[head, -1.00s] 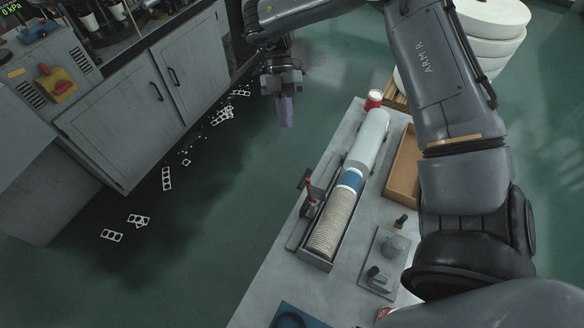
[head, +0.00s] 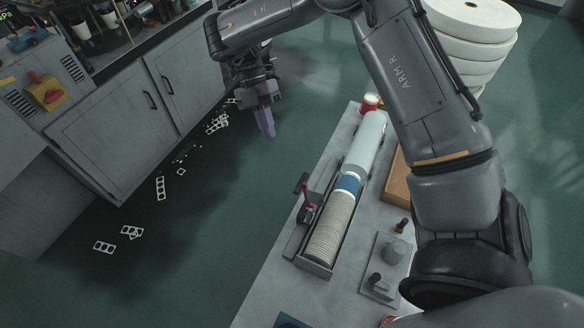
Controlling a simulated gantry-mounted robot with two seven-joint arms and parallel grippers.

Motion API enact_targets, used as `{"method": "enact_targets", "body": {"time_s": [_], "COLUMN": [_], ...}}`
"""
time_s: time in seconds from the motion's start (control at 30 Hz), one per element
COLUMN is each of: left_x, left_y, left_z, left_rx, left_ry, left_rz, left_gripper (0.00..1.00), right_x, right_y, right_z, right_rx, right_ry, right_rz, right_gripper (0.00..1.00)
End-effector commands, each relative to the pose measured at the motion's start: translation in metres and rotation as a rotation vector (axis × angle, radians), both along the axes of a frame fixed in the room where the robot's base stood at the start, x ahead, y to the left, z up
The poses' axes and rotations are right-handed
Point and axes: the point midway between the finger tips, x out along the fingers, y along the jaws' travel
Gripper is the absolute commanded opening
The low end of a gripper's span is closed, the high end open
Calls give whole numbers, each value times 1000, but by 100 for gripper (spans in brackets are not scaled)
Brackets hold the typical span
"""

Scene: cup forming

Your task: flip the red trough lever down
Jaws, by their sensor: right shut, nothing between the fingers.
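The red trough lever (head: 306,194) stands up at the left side of the trough, on a dark bracket. The trough (head: 318,268) lies along the grey table and holds a row of nested pale cups (head: 332,228), a blue band (head: 347,184) and a white sleeve (head: 366,142). My right gripper (head: 266,124) has purple fingers that are shut and empty. It hangs over the floor, beyond and left of the trough, well apart from the lever. My left gripper is not in view.
A red can (head: 370,103) stands at the table's far end. A brown box (head: 397,184) and a grey plate with knobs (head: 386,262) lie right of the trough. A grey cabinet (head: 130,125) stands left, with white scraps on the floor.

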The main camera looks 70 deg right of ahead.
Motion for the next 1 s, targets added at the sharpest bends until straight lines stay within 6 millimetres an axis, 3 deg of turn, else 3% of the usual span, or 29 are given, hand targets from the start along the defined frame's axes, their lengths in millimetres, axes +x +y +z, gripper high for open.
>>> {"method": "enact_targets", "body": {"time_s": [0.27, 0.67, 1.0], "left_x": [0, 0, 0], "left_y": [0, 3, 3], "left_z": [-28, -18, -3], "left_rx": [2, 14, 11], "left_ry": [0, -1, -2], "left_rz": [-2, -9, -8], "left_gripper": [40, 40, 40], "right_x": [-11, -46, -80], "right_y": [10, 39, 39], "right_z": [-26, -79, -78], "right_rx": [3, 6, 1], "right_ry": [-1, 1, -1], "right_rz": [0, 1, 0], "right_gripper": [0, 0, 0]}}
